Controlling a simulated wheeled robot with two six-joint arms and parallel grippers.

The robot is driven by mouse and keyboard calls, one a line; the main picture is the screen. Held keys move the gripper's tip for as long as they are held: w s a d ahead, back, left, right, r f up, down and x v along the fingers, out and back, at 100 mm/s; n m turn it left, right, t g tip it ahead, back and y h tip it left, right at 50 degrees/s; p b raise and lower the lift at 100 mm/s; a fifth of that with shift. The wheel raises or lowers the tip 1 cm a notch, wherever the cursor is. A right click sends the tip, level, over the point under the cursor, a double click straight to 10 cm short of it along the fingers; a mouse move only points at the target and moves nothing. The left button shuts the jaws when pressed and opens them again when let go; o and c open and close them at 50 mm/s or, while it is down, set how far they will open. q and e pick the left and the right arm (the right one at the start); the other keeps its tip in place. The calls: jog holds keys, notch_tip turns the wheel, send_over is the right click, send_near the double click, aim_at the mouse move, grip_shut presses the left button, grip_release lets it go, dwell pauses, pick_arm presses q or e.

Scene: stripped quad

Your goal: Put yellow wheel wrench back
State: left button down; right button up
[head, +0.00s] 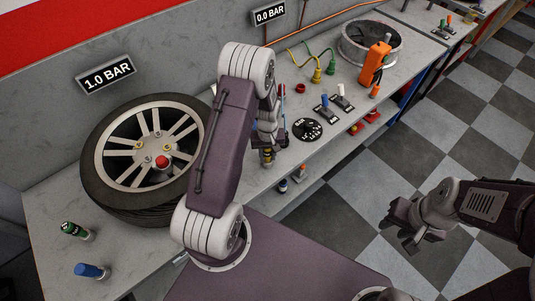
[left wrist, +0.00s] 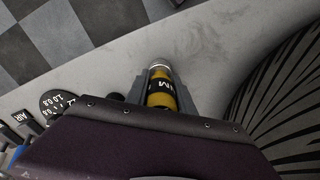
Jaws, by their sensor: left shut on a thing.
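The yellow wheel wrench shows in the left wrist view as a yellow and black cylinder (left wrist: 161,95) with a silver end. In the head view only a small yellow part (head: 267,157) shows, near the bench's front edge. My left gripper (head: 267,147) is shut on it; it also shows in the left wrist view (left wrist: 160,98). My arm hides part of the scene there, and I cannot tell whether the wrench touches the bench. My right gripper (head: 405,226) is over the floor at the right, away from the bench; its jaw opening is unclear.
A tyred wheel (head: 100,190) with a red cap (head: 162,162) lies left on the bench (head: 40,215). A black dial (head: 307,130), levers (head: 341,98) and an orange tool (head: 375,64) are further right.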

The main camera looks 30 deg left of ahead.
pick_arm(q)
jog(key=shift+f, duration=0.1)
jog(key=c, duration=1.1)
grip_release()
notch_tip(320, 180, up, 12)
jog(key=shift+s+d+r+b, duration=0.1)
jog(key=shift+r+b, duration=0.1)
jog(key=shift+b, duration=0.15)
jog(key=s+d+r+m, duration=0.1)
jog(key=s+d+m, duration=0.1)
jog(key=s, duration=0.2)
jog(key=s+d+m, duration=0.2)
jog(key=s+d, duration=0.1)
jog(key=s, duration=0.1)
jog(key=s+d+r+m+t, duration=0.1)
jog(key=s+d+m, duration=0.1)
jog(key=s, duration=0.2)
jog(key=shift+s+d+r+m, duration=0.2)
jog(key=shift+s+r+m, duration=0.05)
jog(key=shift+r+m, duration=0.1)
jog(key=shift+s, duration=0.1)
